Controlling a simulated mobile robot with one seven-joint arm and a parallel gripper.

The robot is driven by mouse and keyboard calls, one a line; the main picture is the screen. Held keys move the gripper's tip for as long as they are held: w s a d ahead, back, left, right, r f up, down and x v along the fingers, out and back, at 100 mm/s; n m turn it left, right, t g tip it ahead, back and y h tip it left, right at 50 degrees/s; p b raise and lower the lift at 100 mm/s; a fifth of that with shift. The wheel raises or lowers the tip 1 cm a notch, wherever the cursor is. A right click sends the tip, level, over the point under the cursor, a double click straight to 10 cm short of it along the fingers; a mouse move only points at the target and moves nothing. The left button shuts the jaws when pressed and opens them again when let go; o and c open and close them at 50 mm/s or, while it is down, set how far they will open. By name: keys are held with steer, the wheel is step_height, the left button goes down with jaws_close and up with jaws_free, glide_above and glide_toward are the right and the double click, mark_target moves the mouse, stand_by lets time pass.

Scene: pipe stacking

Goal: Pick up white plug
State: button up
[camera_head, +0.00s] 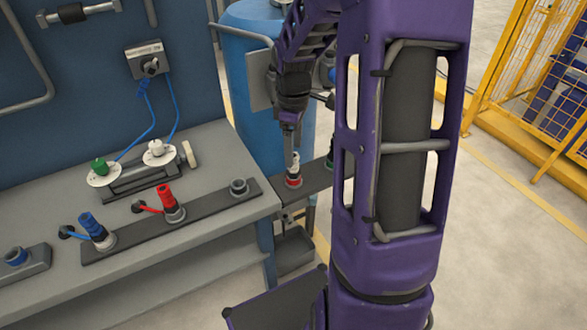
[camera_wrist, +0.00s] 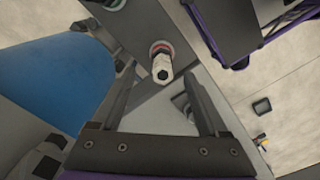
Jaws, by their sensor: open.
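A white plug (camera_head: 294,159) stands upright in a red-ringed socket (camera_head: 293,182) on the dark side plate, behind the bench's right end. In the wrist view the white plug (camera_wrist: 162,68) shows end-on, with the red ring at its base. My gripper (camera_head: 290,138) points down just above this plug. In the wrist view my gripper (camera_wrist: 160,76) has its fingers spread, one on each side of the plug, with clear gaps. Another white plug (camera_head: 155,148) with a blue cable sits on the bench's black stand.
A green plug (camera_head: 99,166) is on the same stand. Red (camera_head: 166,198) and blue (camera_head: 92,226) plugs stand on a dark strip along the bench (camera_head: 235,161). A blue tank (camera_head: 236,88) is close behind my gripper. A yellow fence (camera_head: 520,95) is at right.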

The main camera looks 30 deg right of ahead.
mark_target(293, 169)
steer(key=f+b, duration=0.1)
steer(key=f, duration=0.4)
steer(key=shift+s+f, duration=0.1)
steer(key=shift+s, duration=0.1)
steer(key=shift+c, duration=0.2)
jaws_close()
stand_by(1.0)
